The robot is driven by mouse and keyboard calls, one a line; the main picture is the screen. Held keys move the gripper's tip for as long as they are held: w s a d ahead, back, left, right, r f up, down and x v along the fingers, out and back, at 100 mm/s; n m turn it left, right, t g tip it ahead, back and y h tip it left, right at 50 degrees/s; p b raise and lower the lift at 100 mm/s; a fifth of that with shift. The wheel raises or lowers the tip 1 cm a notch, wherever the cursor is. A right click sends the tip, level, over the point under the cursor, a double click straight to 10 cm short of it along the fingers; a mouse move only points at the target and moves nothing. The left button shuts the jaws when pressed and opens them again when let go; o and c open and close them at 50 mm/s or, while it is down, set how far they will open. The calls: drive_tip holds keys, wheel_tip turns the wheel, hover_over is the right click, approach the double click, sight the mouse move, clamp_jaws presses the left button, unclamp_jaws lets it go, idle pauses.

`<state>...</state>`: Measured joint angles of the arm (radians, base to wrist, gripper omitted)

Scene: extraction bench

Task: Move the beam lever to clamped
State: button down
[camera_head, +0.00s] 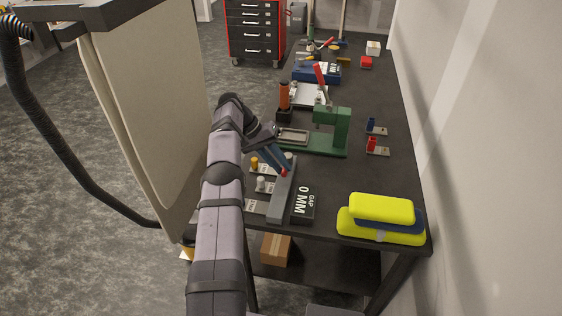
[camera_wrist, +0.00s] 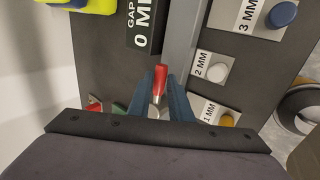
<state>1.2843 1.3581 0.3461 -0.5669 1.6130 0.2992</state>
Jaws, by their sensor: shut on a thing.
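The beam lever has a red handle, seen in the wrist view (camera_wrist: 159,76) between my two blue fingers. Its red tip also shows in the head view (camera_head: 284,173). My gripper (camera_head: 281,167) reaches down to the near part of the bench and is shut on the lever's handle; it also shows in the wrist view (camera_wrist: 160,88). The grey beam (camera_head: 282,196) runs along the bench beside the lever. A black display (camera_head: 303,203) next to it reads "GAP 0 MM". The lever's base is hidden by my fingers and wrist.
Plates marked 1 MM, 2 MM (camera_wrist: 210,68) and 3 MM (camera_wrist: 252,18) carry orange (camera_wrist: 227,121), white and blue knobs beside the beam. A green press (camera_head: 334,130) stands beyond my gripper. A yellow-and-blue block (camera_head: 382,212) lies at the near right. A cream panel (camera_head: 155,90) rises left.

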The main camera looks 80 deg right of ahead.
drive_tip(key=shift+w+r, duration=0.1)
idle(0.6)
drive_tip(key=c, duration=1.6)
unclamp_jaws()
drive_tip(key=shift+r+p, duration=3.95)
drive_tip(key=shift+r, duration=1)
